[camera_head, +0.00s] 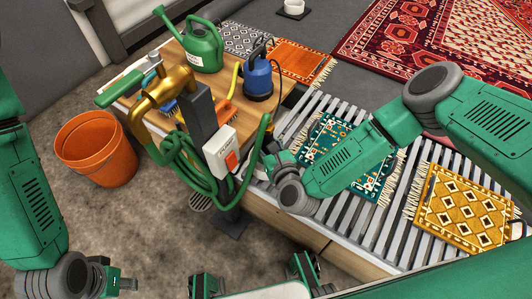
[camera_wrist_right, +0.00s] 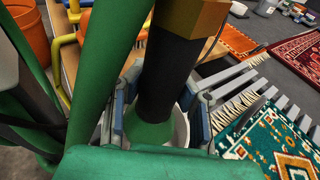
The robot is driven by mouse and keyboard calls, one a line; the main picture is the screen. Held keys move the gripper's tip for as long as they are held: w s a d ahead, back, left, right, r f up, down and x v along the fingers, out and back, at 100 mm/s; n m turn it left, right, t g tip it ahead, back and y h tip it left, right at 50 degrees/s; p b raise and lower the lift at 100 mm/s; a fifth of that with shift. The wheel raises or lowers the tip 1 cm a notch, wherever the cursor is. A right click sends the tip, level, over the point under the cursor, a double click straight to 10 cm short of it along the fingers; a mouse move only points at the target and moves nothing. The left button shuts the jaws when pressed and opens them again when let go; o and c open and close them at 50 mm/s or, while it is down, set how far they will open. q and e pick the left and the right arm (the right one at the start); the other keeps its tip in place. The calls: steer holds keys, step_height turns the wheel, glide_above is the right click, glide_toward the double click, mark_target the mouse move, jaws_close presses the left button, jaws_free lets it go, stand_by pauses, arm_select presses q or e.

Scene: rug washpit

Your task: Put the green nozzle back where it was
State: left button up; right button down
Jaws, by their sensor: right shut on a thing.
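The nozzle (camera_wrist_right: 170,70) fills the middle of the right wrist view. It has a brass collar at its top, a dark grip and a green lower end. My right gripper (camera_wrist_right: 155,112) is shut around it, a finger on each side. A pale round rim (camera_wrist_right: 181,128) shows around the green end; I cannot tell whether the nozzle sits inside it. In the head view my right gripper (camera_head: 268,166) is at the bench's front edge, right of the post, and the nozzle is hard to make out. My left gripper (camera_head: 122,284) is at the lower left, away from everything; its jaw opening is unclear.
A dark post (camera_head: 203,120) carries a brass tap (camera_head: 165,92), a switch box (camera_head: 219,152) and a coiled green hose (camera_head: 190,180). A watering can (camera_head: 203,45) and blue pump (camera_head: 258,80) stand on the bench. An orange bucket (camera_head: 95,148) is at left. Rug samples (camera_head: 462,208) lie on slats.

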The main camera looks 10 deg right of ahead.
mark_target(266, 149)
step_height(266, 149, down, 4)
steer(key=shift+r+b, duration=0.1)
steer(key=shift+b, duration=0.8)
steer(key=c, duration=1.4)
jaws_free()
steer(key=shift+o, duration=0.2)
steer(key=p+v, duration=0.4)
steer(key=v, duration=0.8)
steer(key=shift+p, duration=0.3)
